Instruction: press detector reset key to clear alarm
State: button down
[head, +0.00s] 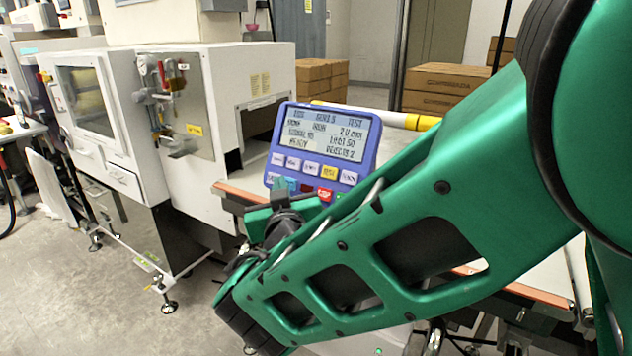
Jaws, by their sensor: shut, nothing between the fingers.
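The detector panel (322,137) is a blue-purple box with a lit screen, facing me in the middle of the head view. Its screen text includes "READY" and "REJECTS 2". Below the screen runs a row of pale keys with one yellow key (329,173) among them. A red key (325,194) sits lower. The key labels are too small to read surely, so I cannot tell which is the reset key. My gripper (289,188) is shut and empty at the panel's lower left. It hides part of the lower keys; I cannot tell whether it touches one.
A white machine cabinet (225,110) stands left of the panel. A belt conveyor (520,293) runs behind and under my arm, which hides much of it. Cardboard boxes (446,88) are stacked at the back. Grey floor (60,290) is open at the lower left.

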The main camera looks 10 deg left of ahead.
jog(key=shift+s+a+r, duration=0.3)
jog(key=shift+s+r, duration=0.1)
jog(key=shift+s, duration=0.3)
jog(key=shift+s+a+r, duration=0.25)
jog(key=shift+s+r, duration=0.1)
jog(key=shift+s, duration=0.35)
jog(key=shift+s+a+r, duration=0.3)
jog(key=shift+s+r, duration=0.1)
jog(key=shift+s, duration=0.3)
jog(key=s+r, duration=0.1)
jog(key=s+a, duration=0.1)
jog(key=s, duration=0.1)
jog(key=s+a+r, duration=0.1)
jog(key=s, duration=0.1)
jog(key=shift+r, duration=0.35)
